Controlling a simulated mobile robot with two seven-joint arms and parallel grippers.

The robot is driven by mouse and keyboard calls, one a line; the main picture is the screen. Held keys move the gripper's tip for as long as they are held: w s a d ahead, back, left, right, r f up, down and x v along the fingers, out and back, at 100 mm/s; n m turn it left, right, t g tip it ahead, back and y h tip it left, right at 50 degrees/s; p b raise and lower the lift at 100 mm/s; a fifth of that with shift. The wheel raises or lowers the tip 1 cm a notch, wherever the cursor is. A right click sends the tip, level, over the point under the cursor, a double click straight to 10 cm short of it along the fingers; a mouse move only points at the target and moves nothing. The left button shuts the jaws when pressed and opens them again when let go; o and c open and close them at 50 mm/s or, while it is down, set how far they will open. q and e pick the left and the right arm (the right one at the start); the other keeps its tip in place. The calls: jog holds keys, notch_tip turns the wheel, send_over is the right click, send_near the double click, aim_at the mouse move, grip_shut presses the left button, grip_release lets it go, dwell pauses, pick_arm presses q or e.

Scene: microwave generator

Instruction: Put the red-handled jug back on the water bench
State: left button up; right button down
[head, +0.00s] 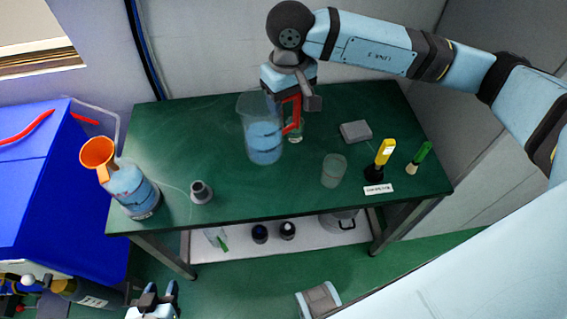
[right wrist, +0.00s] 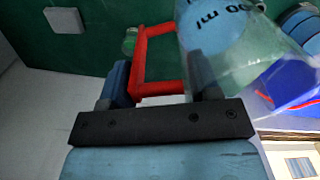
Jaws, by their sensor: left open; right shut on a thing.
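The red-handled jug (head: 262,140) is clear, with blue water in it. It appears upright at the back middle of the green bench (head: 240,196); I cannot tell whether its base touches the top. My right gripper (head: 291,100) is shut on its red handle, which also shows between the fingers in the right wrist view (right wrist: 158,88). The jug's clear wall (right wrist: 240,50) fills the upper right there. My left gripper (head: 153,300) is open and empty at the bottom edge of the head view, in front of the bench and below its top.
A bottle with an orange funnel (head: 135,190) stands at the bench's left end, near a small grey-necked flask (head: 201,192). A clear beaker (head: 333,170), a grey block (head: 356,131), a yellow-handled tool (head: 384,152) and a green brush (head: 420,156) are on the right. A lower shelf holds several items.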

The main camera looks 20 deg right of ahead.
notch_tip(320, 180, down, 18)
jog(key=shift+p, duration=0.3)
jog(key=shift+c, duration=1.7)
grip_release()
jog(key=shift+r, duration=0.1)
jog(key=shift+r, duration=0.1)
